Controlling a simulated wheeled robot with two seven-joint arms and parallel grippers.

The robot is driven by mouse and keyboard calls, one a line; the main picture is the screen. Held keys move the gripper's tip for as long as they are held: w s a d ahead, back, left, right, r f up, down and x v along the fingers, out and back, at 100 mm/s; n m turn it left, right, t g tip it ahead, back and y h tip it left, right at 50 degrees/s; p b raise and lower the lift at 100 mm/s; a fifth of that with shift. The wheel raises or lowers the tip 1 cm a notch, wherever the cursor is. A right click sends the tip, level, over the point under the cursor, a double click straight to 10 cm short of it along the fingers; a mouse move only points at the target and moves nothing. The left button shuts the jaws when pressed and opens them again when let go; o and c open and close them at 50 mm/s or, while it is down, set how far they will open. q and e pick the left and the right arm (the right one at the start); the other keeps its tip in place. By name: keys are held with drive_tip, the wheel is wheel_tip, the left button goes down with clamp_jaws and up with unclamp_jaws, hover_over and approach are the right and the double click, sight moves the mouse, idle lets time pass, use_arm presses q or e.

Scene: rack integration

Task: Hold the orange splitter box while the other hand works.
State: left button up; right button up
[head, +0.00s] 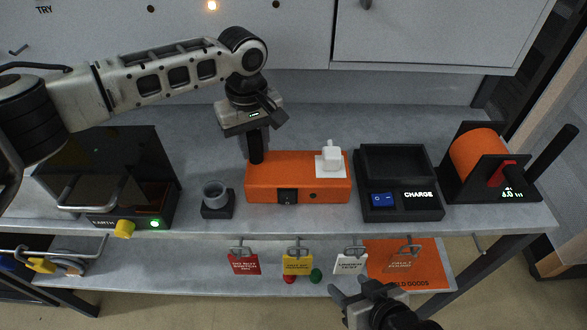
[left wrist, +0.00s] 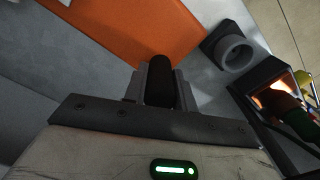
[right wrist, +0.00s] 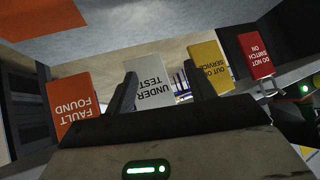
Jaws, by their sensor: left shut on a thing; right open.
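My left gripper (head: 256,132) is above the box's left end, shut on a black upright handle (head: 256,148) there. The left wrist view shows the fingers (left wrist: 160,88) around this dark handle, with the orange box (left wrist: 150,30) beyond. My right gripper (head: 365,292) is open and empty, low in front of the bench. The right wrist view shows its fingers (right wrist: 160,92) apart before the white UNDER TEST tag (right wrist: 151,84).
A grey cup holder (head: 216,200) and an EARTH unit (head: 125,200) stand left of the box. A black CHARGE tray (head: 425,203) and an orange reel (head: 480,158) stand right. Red (head: 244,264), yellow (head: 298,262) and white tags hang below the bench's front edge.

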drive_tip(key=s+a+r+n+g+y, duration=0.1)
drive_tip(key=a+r+n+g+y, duration=0.65)
drive_tip(key=a, duration=0.55)
wheel_tip(320, 180, up, 20)
drive_tip(key=n+g+h, duration=0.1)
drive_tip(key=n+h, duration=0.7)
drive_tip(key=h, duration=0.4)
hover_over(332, 152)
drive_tip(key=shift+w+d+f+m, duration=0.1)
drive_tip(key=shift+f+m, duration=0.1)
drive_tip(key=shift+m, duration=0.05)
drive_tip(key=shift+f, duration=0.15)
drive_tip(key=shift+f, duration=4.4)
